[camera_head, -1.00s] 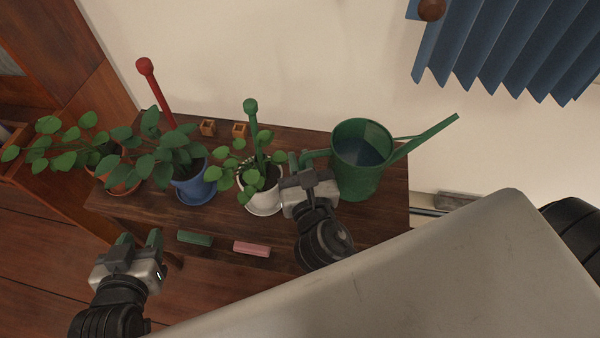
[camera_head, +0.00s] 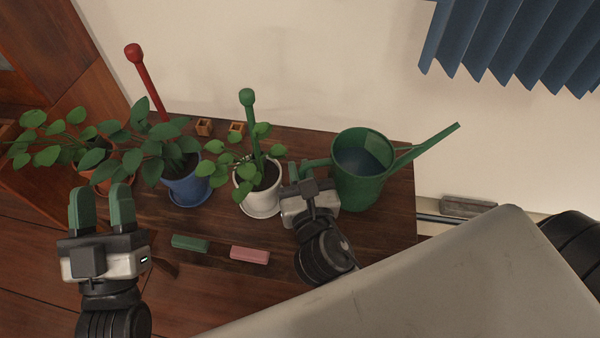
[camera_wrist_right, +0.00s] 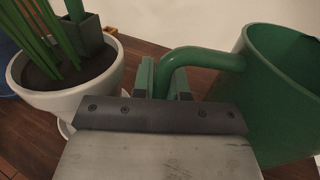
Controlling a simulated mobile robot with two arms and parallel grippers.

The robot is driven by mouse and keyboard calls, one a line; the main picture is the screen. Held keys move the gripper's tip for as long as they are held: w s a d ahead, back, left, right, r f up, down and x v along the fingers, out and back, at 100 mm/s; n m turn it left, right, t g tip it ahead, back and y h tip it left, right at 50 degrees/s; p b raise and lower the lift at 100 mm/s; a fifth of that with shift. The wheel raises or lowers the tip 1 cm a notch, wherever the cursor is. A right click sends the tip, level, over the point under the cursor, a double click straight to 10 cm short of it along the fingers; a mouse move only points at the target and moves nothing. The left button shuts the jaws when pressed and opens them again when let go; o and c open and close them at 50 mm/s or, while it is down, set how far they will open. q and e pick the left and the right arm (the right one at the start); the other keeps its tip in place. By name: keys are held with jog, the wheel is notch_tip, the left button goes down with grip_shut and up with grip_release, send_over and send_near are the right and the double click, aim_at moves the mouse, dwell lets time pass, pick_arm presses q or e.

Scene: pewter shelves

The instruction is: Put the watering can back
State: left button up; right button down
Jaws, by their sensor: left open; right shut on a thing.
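The green watering can (camera_head: 362,185) stands upright at the right end of the dark wooden shelf top, its spout pointing up and right. Its body and curved handle also show in the right wrist view (camera_wrist_right: 285,95). My right gripper (camera_head: 296,176) is at the can's left side, shut on its handle; in the right wrist view its green fingers (camera_wrist_right: 163,80) sit either side of the handle's end. Whether the can touches the shelf top is hard to tell. My left gripper (camera_head: 101,206) is open and empty at the left, in front of the plants.
A white pot (camera_head: 252,201) with a green stake stands just left of my right gripper. A blue pot (camera_head: 187,188) with a red stake and a terracotta pot (camera_head: 104,182) stand further left. Green (camera_head: 190,243) and pink (camera_head: 250,255) blocks lie at the front. Small wooden boxes (camera_head: 204,127) stand behind.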

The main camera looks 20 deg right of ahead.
dwell(0.4)
jog(key=c, duration=1.5)
grip_release()
jog(key=shift+f, duration=0.15)
jog(key=shift+c, duration=0.2)
jog(key=o, duration=0.4)
